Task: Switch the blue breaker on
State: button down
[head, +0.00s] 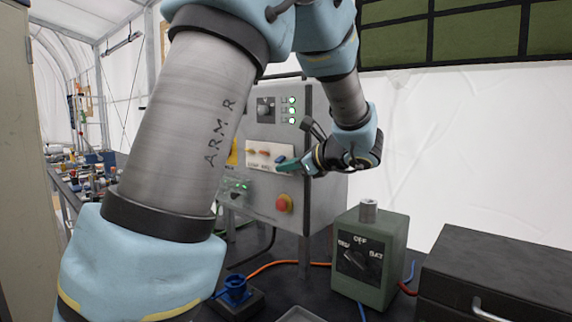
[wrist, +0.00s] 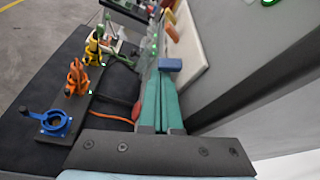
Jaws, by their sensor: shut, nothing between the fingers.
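The blue breaker (head: 281,159) is a small blue lever at the right end of a row on a cream plate (head: 262,163) on the grey panel. It also shows in the wrist view (wrist: 170,65), sticking out from the plate. My gripper (head: 281,166) has teal fingers that are shut and empty. In the wrist view the fingertips (wrist: 162,76) are right at the blue breaker's near side; I cannot tell whether they touch it. Whether the lever is on or off is not clear. An orange breaker (wrist: 172,31) and a yellow breaker (wrist: 168,15) are further along the row.
A red button (head: 284,203) sticks out below the plate. A green box (head: 376,280) with a dial stands right of the panel, beside a black case (head: 492,265). A blue valve (wrist: 56,123), an orange valve (wrist: 76,78) and a yellow valve (wrist: 93,48) stand on the bench.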

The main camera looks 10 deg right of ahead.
jog(key=shift+r+m+p, duration=0.2)
jog(key=shift+m+p, duration=0.3)
jog(key=shift+p, duration=0.6)
jog(key=shift+s+a+r+m+g+y+p, duration=0.2)
jog(key=shift+r+m+g+y+p, duration=0.1)
jog(key=shift+p, duration=0.65)
jog(key=shift+r, duration=0.15)
